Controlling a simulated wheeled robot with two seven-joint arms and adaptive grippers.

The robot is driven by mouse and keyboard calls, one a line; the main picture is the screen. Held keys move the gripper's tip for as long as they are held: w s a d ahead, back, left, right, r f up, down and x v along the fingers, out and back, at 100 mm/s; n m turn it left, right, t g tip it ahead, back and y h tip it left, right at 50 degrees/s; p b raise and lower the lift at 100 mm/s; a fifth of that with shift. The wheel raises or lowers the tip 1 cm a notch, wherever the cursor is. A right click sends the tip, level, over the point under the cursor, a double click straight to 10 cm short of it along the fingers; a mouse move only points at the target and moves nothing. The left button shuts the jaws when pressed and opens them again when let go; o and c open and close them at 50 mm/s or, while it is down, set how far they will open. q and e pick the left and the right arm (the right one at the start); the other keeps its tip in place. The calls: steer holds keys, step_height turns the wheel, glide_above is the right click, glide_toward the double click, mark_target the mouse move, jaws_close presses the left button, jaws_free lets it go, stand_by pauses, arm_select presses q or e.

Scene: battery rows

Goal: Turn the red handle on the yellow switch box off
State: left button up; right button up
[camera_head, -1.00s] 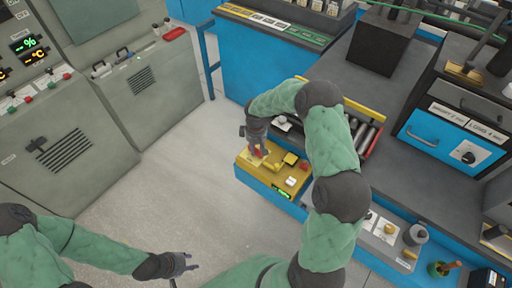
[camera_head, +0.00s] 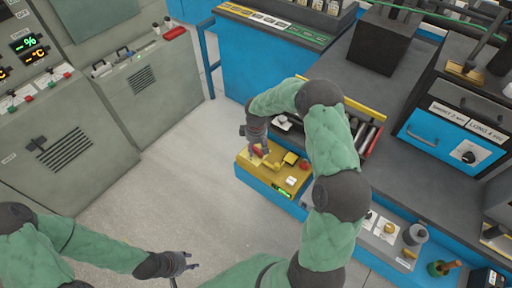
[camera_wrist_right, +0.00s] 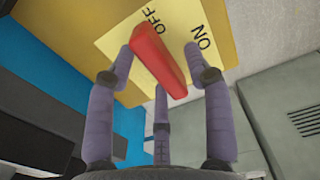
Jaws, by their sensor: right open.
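The yellow switch box (camera_head: 246,160) stands on a blue base in the middle of the head view. Its red handle (camera_wrist_right: 158,62) shows large in the right wrist view, slanted over a pale label (camera_wrist_right: 112,44) reading OFF and ON. The handle's upper end is beside the word OFF. My right gripper (camera_wrist_right: 160,58) is open, with its fingers around the handle; whether they touch it is unclear. In the head view my right gripper (camera_head: 257,146) is over the box and partly hides the handle. My left gripper (camera_head: 184,272) is empty and looks open, low over the floor.
Grey cabinets (camera_head: 70,150) stand at the left. A blue workbench (camera_head: 255,65) is behind the box, and a tray with rollers (camera_head: 365,130) is close to its right. The floor (camera_head: 150,210) between cabinets and box is clear.

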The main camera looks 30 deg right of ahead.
step_height(320, 180, up, 12)
stand_by(0.5)
stand_by(0.3)
